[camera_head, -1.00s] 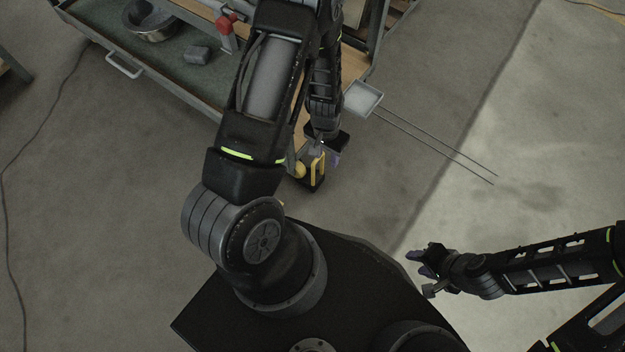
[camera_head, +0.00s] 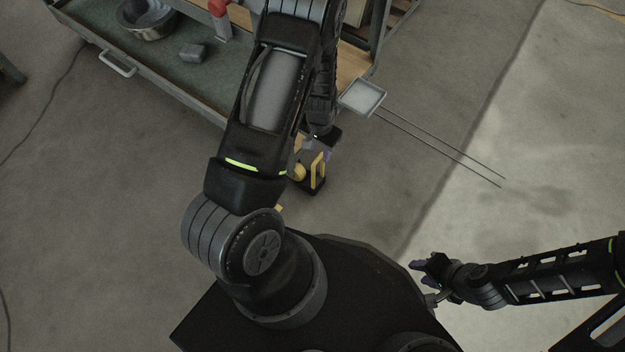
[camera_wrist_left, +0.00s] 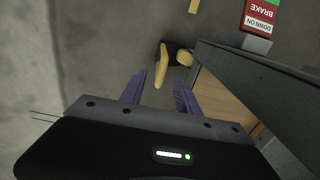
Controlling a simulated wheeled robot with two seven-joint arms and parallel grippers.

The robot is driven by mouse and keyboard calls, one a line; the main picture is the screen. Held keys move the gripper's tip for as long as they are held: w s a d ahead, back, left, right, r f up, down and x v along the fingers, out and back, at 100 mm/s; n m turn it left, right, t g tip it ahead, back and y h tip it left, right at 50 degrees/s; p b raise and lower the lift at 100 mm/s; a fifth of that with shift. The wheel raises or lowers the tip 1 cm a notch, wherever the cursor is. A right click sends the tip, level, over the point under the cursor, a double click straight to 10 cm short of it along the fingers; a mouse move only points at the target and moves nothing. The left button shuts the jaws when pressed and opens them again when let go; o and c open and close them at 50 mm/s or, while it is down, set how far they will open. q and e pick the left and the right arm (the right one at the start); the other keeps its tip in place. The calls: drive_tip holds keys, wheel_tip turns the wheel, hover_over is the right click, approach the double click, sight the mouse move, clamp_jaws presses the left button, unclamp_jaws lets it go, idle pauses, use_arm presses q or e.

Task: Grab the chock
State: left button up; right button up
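The chock (camera_head: 318,173), yellow and black, is on the floor beside the bench's lower end in the head view. My left arm hides part of it. My left gripper (camera_head: 320,141) is just above it in the picture. In the left wrist view the chock's upright yellow part (camera_wrist_left: 161,66) shows beyond and between the purple fingers of my left gripper (camera_wrist_left: 158,88), which are apart with nothing between them. My right gripper (camera_head: 424,270) hangs at the right, far from the chock, and its finger gap is unclear.
The bench (camera_head: 180,78) stands at upper left, with a metal bowl (camera_head: 147,20) and a grey block (camera_head: 192,52) on its green surface. A small tray (camera_head: 361,97) and two thin rods (camera_head: 440,147) extend right. A red brake sign (camera_wrist_left: 260,18) shows in the wrist view.

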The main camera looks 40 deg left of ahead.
sight(319, 157)
use_arm(q)
wheel_tip(319, 157, down, 5)
drive_tip(key=b, duration=0.3)
drive_tip(key=shift+w+a+f, duration=0.1)
drive_tip(key=shift+a, duration=0.05)
drive_tip(key=shift+c, duration=0.6)
clamp_jaws()
idle(1.2)
